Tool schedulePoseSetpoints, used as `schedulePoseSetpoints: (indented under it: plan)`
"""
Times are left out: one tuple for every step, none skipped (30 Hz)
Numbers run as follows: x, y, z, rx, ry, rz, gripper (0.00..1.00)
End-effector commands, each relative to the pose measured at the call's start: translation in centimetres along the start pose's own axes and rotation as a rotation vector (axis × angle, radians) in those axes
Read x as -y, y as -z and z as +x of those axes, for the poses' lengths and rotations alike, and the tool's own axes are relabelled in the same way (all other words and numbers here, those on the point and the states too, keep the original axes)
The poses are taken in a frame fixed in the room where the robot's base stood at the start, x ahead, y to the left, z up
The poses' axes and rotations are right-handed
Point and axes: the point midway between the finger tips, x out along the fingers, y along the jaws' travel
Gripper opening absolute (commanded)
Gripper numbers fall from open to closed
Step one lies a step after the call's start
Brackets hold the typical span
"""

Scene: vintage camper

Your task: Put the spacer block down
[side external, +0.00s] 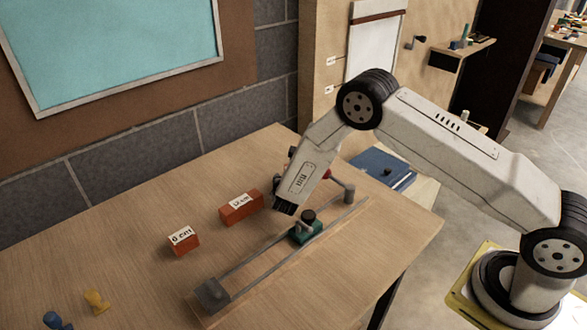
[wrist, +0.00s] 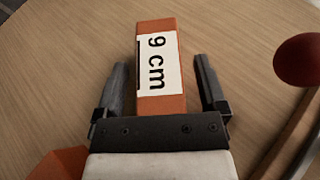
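An orange-red spacer block with a white "9 cm" label (wrist: 160,70) lies between the two fingers of my gripper (wrist: 162,80) in the wrist view. A narrow strip of table shows on each side of the block, so the fingers stand apart from it. The block appears to rest on the wooden table (wrist: 60,60). In the side view my gripper (side external: 284,208) is low over the table, behind the rail; my arm hides most or all of this block there.
Two more red blocks, "12 cm" (side external: 241,207) and "0 cm" (side external: 184,243), lie to the left. A rail with a grey end block (side external: 211,294) and a green carriage (side external: 305,233) runs in front. A red ball (wrist: 300,60) is close on the right. Yellow (side external: 97,301) and blue (side external: 55,321) pieces stand front left.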

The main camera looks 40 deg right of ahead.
Motion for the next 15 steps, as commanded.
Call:
schedulePoseSetpoints:
  plan:
    - [0.0,0.0,0.0,0.000,0.000,0.000,0.91]
    - [0.0,0.0,0.0,0.000,0.000,0.000,0.91]
    - [0.0,0.0,0.0,0.000,0.000,0.000,0.91]
    - [0.0,-0.1,0.0,0.000,0.000,0.000,0.91]
    - [0.0,-0.1,0.0,0.000,0.000,0.000,0.91]
    - [0.0,-0.2,-0.1,0.000,0.000,0.000,0.91]
    - [0.0,-0.2,-0.1,0.000,0.000,0.000,0.91]
    - [0.0,-0.3,-0.1,0.000,0.000,0.000,0.91]
    - [0.0,-0.3,-0.4,0.000,-0.001,0.000,0.91]
    - [-0.1,-0.3,-0.6,0.000,-0.001,-0.001,0.91]
    - [-0.1,-0.3,-0.8,0.000,-0.001,-0.001,0.91]
    - [-0.1,-0.3,-1.2,0.000,-0.002,-0.001,0.91]
    - [-0.1,-0.3,-1.5,0.000,-0.002,-0.001,0.91]
    - [-0.1,-0.3,-1.8,0.000,-0.002,-0.001,0.91]
    - [-0.1,-0.2,-2.3,-0.001,-0.002,-0.002,0.91]
